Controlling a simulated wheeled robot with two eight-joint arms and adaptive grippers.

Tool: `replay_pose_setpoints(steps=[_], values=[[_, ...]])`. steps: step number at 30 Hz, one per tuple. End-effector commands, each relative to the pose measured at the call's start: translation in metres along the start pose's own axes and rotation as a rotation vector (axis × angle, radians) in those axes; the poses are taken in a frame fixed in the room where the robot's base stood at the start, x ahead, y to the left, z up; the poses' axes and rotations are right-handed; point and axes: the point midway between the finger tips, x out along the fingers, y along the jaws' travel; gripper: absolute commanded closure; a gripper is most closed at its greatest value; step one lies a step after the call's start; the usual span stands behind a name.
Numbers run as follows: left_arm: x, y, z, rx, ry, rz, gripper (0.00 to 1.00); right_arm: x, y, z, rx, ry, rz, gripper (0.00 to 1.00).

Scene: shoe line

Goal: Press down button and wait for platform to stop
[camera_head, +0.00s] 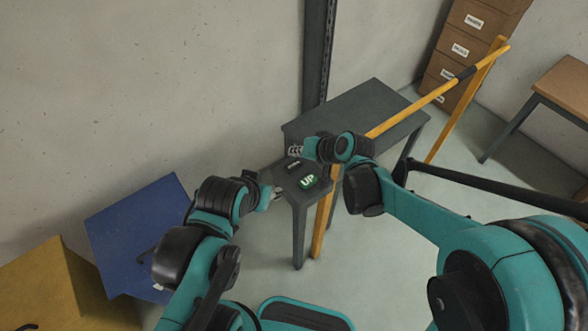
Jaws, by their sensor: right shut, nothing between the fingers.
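A dark control box (285,178) stands at the near left corner of the grey table. It bears a green button marked UP (308,181) and, behind it to the left, a dark button with a small label (293,166) too small to read surely. My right gripper (295,151) is shut and empty, just behind the dark button; whether it touches the box cannot be told. My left gripper (277,192) is small in view at the box's left edge, and its finger state is unclear. I cannot tell which thing is the platform.
The grey table (370,101) stands against the wall by a dark vertical rail (316,60). A yellow barrier (430,97) slants behind my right arm. Blue (135,225) and yellow (40,290) boxes lie at left. Brown drawers (462,45) and a wooden table (568,85) stand at right.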

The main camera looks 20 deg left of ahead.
Motion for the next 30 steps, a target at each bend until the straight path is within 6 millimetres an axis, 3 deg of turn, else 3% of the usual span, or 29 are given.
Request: replay_pose_setpoints(steps=[6,30], values=[[0.018,0.0,0.013,0.0,0.0,0.0,0.6,0.018,0.013,0.013,0.0,0.0,0.0,1.0],[0.019,0.0,0.013,0.0,0.0,0.0,0.6,0.019,0.014,0.014,0.0,0.0,0.0,1.0]])
